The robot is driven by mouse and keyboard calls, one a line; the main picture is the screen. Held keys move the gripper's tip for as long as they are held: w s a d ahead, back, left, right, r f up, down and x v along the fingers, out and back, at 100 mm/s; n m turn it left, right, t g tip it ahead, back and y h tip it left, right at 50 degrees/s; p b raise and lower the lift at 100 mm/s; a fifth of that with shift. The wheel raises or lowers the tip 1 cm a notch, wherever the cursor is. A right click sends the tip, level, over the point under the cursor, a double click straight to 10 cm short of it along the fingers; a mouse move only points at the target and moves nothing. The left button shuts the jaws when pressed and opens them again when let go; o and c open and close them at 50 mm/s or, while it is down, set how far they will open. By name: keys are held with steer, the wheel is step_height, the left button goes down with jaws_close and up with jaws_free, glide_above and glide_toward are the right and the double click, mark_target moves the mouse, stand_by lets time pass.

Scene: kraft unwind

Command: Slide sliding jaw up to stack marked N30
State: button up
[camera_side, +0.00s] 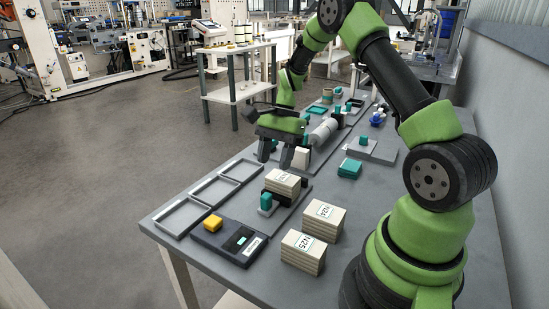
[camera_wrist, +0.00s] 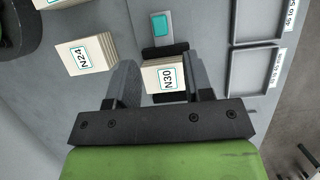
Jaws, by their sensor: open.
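The stack marked N30 (camera_side: 283,180) lies on a grey plate (camera_side: 291,208), its label partly legible in the side view. In the wrist view the N30 stack (camera_wrist: 167,80) appears between my two fingers. A dark block with a teal knob (camera_side: 265,202), which looks like the sliding jaw, is at the stack's near-left side. In the wrist view the teal knob (camera_wrist: 161,25) is beyond a dark block (camera_wrist: 166,52) at the stack's upper edge; I cannot tell if that block touches the stack. My gripper (camera_side: 279,156) is open and empty, above and behind the stack in the side view.
Stacks N24 (camera_side: 323,219) and N25 (camera_side: 303,251) stand to the right and front. A teal block (camera_side: 349,169) sits behind N24.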

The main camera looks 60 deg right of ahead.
mark_target(264, 197)
steer(key=a+h, duration=0.3)
steer(key=shift+s+a+r, duration=0.1)
steer(key=shift+a+r, duration=0.2)
steer(key=shift+r, duration=0.05)
steer(key=shift+a+h, duration=0.45)
steer(key=shift+h, duration=0.25)
step_height(264, 197, down, 10)
steer(key=shift+r, duration=0.15)
steer(key=shift+c, duration=0.5)
jaws_close()
steer(key=shift+d, duration=1.6)
steer(key=shift+o, duration=0.5)
jaws_free()
